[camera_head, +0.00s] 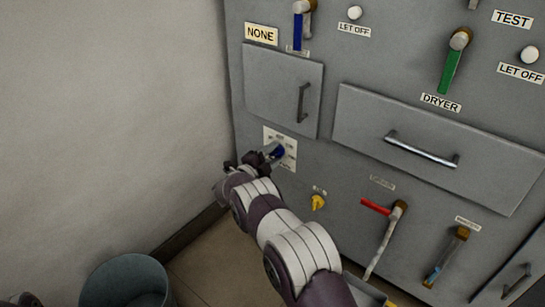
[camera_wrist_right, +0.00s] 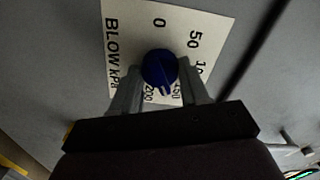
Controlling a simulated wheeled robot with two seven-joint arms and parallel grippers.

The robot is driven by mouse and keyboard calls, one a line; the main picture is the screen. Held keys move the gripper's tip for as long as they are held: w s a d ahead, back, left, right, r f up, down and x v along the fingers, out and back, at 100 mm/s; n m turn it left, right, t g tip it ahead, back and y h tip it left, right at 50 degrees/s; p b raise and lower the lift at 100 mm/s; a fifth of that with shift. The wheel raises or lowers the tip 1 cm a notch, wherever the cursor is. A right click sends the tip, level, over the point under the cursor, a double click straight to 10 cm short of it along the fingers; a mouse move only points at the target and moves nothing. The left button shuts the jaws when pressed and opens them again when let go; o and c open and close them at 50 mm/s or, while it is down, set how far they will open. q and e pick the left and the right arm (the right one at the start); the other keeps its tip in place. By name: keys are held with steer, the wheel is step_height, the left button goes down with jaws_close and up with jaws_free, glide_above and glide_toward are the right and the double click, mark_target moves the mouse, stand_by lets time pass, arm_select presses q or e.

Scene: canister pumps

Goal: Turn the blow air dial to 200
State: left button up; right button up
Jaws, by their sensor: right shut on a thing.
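The blow air dial is a round blue knob (camera_wrist_right: 159,68) on a white scale plate (camera_wrist_right: 118,60) marked "BLOW kPa", with 0, 50, 150 and 200 readable. A pale pointer mark on the knob's lower edge points between 150 and 200. My right gripper (camera_wrist_right: 158,86) is shut on the knob, one finger on each side. In the head view the knob (camera_head: 278,152) shows at the tip of my right gripper (camera_head: 272,152), which partly hides the plate (camera_head: 290,146). My left gripper is not clearly in view.
A yellow knob (camera_head: 318,202) and a red-handled lever (camera_head: 376,206) sit below and right of the dial. A small door (camera_head: 280,85) with a handle is above. A grey bin (camera_head: 125,280) stands on the floor at lower left, by the wall.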

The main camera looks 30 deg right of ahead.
steer(key=m+b, duration=0.1)
steer(key=m, duration=0.3)
steer(key=shift+f, duration=0.15)
steer(key=shift+m+b, duration=0.55)
steer(key=shift+m, duration=1.25)
steer(key=o, duration=1.1)
steer(key=shift+c, duration=0.2)
steer(key=p+v, duration=0.6)
steer(key=v, duration=0.6)
steer(key=shift+a, duration=0.3)
